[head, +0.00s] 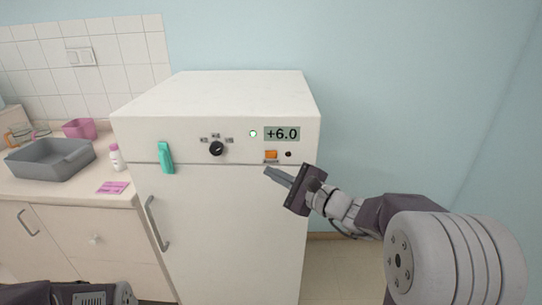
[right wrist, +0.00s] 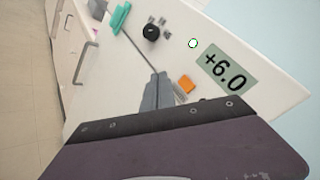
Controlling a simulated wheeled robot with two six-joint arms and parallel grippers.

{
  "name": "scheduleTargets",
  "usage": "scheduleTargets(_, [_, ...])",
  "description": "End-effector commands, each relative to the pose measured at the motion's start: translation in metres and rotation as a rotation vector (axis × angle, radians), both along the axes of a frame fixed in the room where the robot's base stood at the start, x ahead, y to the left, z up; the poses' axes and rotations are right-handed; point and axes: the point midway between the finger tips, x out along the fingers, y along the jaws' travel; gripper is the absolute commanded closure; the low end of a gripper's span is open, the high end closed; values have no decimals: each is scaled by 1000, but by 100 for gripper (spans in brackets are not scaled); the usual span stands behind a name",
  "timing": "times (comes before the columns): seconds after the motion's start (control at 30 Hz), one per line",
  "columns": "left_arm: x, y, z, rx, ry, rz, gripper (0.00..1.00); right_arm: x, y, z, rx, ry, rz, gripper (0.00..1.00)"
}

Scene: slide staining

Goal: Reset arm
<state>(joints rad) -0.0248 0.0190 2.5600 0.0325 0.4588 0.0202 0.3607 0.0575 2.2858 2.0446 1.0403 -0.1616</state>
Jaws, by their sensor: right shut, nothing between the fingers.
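My right gripper (head: 268,172) is shut and empty in front of the white fridge-like cabinet (head: 220,240), just below its control panel. It also shows in the right wrist view (right wrist: 158,80), with its fingers together close to an orange switch (right wrist: 187,84). I cannot tell whether the fingertips touch the cabinet. The orange switch (head: 271,155) sits under a display (head: 282,134) that reads +6.0. A small green light (head: 253,133) is lit beside the display. My left gripper is not in view; only a dark part of my body shows at the lower left.
A black knob (head: 216,149) and a teal clip-like piece (head: 166,158) are on the cabinet front, above its door handle (head: 157,223). On the counter at left are a grey tray (head: 48,160), a pink container (head: 79,129), a small bottle (head: 116,158) and a pink card (head: 112,188).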

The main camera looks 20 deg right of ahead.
Motion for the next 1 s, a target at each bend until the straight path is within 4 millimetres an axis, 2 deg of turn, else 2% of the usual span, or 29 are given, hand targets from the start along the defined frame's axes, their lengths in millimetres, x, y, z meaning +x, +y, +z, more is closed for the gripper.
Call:
scheduleTargets(0.13, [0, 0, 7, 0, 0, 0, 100, -1, 8, 7, -1, 0, 19, 100])
scheduleTargets(0.17, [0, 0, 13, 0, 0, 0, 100, -2, 17, 14, -1, -1, 38, 100])
scheduleTargets(0.23, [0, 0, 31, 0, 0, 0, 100, -10, 50, 28, -8, 7, 115, 100])
scheduleTargets(0.27, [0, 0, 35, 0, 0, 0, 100, -19, 67, 22, -39, 27, 174, 100])
scheduleTargets(0.3, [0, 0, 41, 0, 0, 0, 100, -36, 89, 9, -102, 66, 262, 100])
scheduleTargets(0.37, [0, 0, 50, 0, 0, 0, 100, -68, 116, -19, -230, 137, 405, 100])
scheduleTargets(0.4, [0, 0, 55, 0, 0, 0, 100, -93, 128, -41, -330, 184, 503, 100])
scheduleTargets(0.47, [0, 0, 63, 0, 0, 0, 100, -133, 134, -75, -501, 251, 655, 100])
scheduleTargets(0.53, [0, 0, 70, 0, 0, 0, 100, -177, 123, -112, -721, 312, 824, 100])
scheduleTargets(0.6, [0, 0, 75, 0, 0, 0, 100, -211, 96, -143, -951, 343, 977, 100])
scheduleTargets(0.7, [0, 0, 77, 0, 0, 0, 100, -236, 48, -172, -1258, 337, 1148, 100])
scheduleTargets(0.83, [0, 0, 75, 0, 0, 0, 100, -237, 0, -190, -1540, 284, 1270, 100])
scheduleTargets(0.9, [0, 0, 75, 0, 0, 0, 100, -232, -14, -192, -1630, 251, 1299, 100])
scheduleTargets(1.0, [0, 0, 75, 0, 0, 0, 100, -223, -22, -192, -1697, 222, 1299, 100])
